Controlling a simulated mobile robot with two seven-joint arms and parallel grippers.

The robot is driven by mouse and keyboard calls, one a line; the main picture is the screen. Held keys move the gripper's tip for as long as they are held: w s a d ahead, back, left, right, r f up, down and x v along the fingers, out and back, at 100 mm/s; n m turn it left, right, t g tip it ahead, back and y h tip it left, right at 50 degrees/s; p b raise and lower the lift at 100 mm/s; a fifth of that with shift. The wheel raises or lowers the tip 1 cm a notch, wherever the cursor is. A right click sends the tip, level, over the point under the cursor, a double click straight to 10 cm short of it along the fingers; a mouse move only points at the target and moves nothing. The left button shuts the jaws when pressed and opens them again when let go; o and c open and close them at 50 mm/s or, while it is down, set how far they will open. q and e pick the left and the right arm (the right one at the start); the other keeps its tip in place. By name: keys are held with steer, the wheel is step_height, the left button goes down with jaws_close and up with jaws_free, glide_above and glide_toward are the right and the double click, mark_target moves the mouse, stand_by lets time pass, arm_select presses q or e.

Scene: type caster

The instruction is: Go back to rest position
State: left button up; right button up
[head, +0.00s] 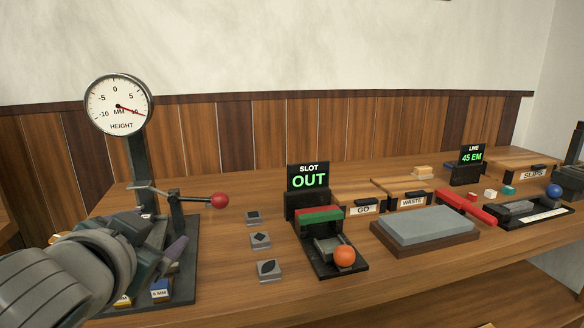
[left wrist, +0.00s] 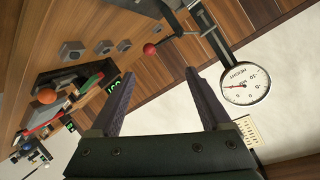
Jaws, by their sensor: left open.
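My left gripper (head: 160,255) is at the left of the bench, in front of the base of the height gauge (head: 118,104). In the left wrist view its two fingers (left wrist: 160,100) are spread apart with nothing between them. The gauge has a round white dial with a red needle and a lever with a red knob (head: 220,200). The dial also shows in the left wrist view (left wrist: 245,85). My arm hides part of the gauge base. My right gripper is not in view.
Several grey square blocks (head: 260,241) lie right of the gauge. Beyond them are the slot device (head: 308,180) reading OUT with an orange ball (head: 344,257), a grey slab (head: 425,224), GO and WASTE boxes (head: 411,202), and the 45 EM display (head: 471,156).

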arm_select(q)
steer(key=s+r+n+g+h+p, duration=0.3)
steer(key=s+g+p, duration=0.75)
steer(key=s, duration=2.05)
step_height(320, 180, up, 36)
steer(key=y+p, duration=0.1)
steer(key=p, duration=3.3)
steer(key=shift+p, duration=0.4)
steer(key=shift+w+d, duration=0.1)
